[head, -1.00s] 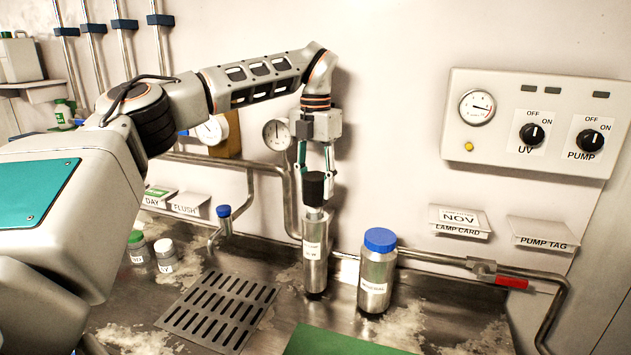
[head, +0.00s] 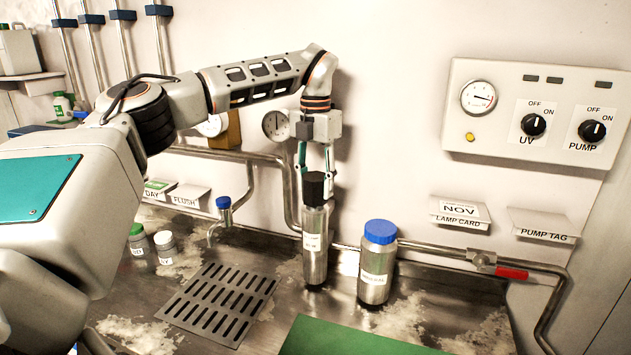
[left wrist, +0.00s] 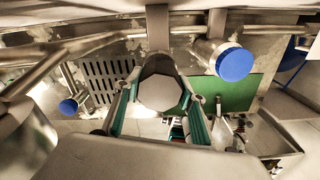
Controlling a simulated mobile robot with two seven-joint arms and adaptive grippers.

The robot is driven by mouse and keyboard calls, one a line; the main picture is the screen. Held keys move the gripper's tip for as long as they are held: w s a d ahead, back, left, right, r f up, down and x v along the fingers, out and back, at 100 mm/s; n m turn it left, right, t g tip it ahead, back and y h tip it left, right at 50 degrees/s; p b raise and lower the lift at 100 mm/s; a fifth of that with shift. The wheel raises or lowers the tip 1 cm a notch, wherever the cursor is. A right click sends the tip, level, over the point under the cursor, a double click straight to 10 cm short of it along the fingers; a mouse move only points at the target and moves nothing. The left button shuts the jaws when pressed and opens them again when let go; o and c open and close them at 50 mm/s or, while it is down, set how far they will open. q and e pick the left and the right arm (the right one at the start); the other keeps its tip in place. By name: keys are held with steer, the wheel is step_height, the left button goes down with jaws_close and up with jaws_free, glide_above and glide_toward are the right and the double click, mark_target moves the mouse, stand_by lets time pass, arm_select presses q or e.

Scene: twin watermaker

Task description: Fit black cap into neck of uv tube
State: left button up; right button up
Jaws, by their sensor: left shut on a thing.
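The black cap (head: 314,187) is held upright between the fingers of my left gripper (head: 314,170). It sits at the top of the steel UV tube (head: 314,262), which stands upright on the counter with a white label facing me. The cap's lower edge meets the tube's top, and no neck shows between them. I cannot tell how deep the cap is inside the neck. In the left wrist view the cap (left wrist: 160,92) shows from above between the two fingers and hides most of the tube. My right gripper is not in view.
A steel bottle with a blue lid (head: 377,262) stands close to the right of the tube. A slotted drain grate (head: 217,305) lies to the left, a green mat (head: 350,338) in front. Pipes (head: 430,247) run along the wall behind. A blue-topped tap (head: 223,215) is further left.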

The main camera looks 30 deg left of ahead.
mark_target(316, 175)
arm_select(q)
steer(key=shift+f, duration=0.8)
steer(key=o, duration=1)
step_height(316, 175, up, 8)
steer(key=shift+f, duration=0.2)
